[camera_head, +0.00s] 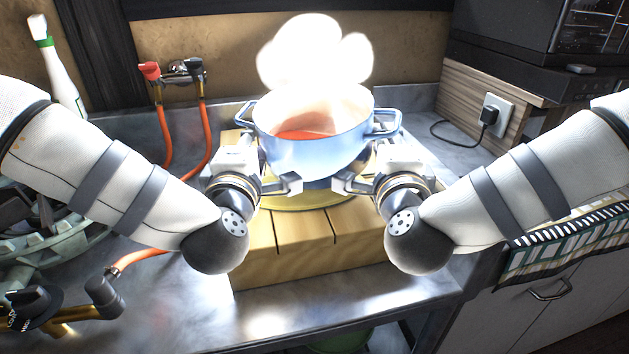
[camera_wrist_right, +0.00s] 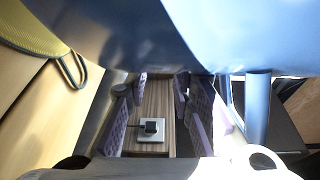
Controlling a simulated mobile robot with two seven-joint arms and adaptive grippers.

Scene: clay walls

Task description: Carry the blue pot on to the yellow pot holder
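The blue pot (camera_head: 312,150), with red contents and bright steam above it, stands upright over the yellow pot holder (camera_head: 285,201) on a wooden block. The holder's edge and hanging loop show in the right wrist view (camera_wrist_right: 25,32), beside the pot's underside (camera_wrist_right: 150,35). I cannot tell whether pot and holder touch. My left gripper (camera_head: 262,165) is below the left handle (camera_head: 243,113), its fingers apart. My right gripper (camera_head: 375,168) is below the right handle (camera_head: 386,122), its fingers also apart in the wrist view (camera_wrist_right: 160,105). Neither visibly clamps a handle.
The wooden block (camera_head: 310,265) sits on a metal counter (camera_head: 190,310). A wooden cabinet with a plugged socket (camera_head: 497,112) is at right.

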